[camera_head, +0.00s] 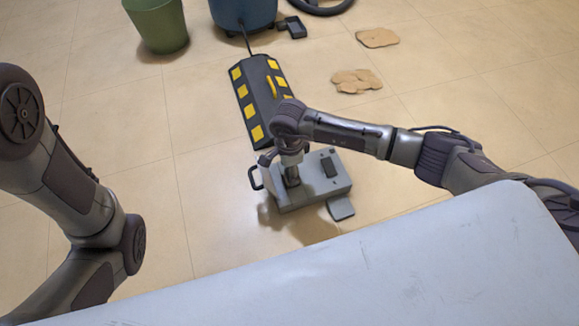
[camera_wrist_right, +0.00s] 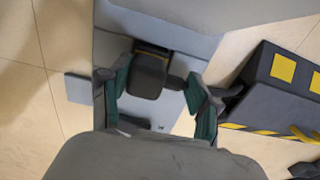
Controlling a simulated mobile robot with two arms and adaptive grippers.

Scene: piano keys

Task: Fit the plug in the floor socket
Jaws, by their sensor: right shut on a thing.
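My right gripper (camera_head: 291,178) points down over the left part of the box. In the right wrist view, the green-padded fingers of my right gripper (camera_wrist_right: 157,92) are shut on the dark plug (camera_wrist_right: 148,76), close over the grey box (camera_wrist_right: 118,47). A yellowish edge shows beside the plug; whether the plug is seated is hidden. My left gripper is out of view.
A black-and-yellow cable ramp (camera_head: 262,95) lies behind the box, with a cable running to a blue container (camera_head: 243,12). A green bin (camera_head: 158,25) stands back left. Flat tan pieces (camera_head: 357,81) lie right. A pale surface (camera_head: 380,270) fills the foreground.

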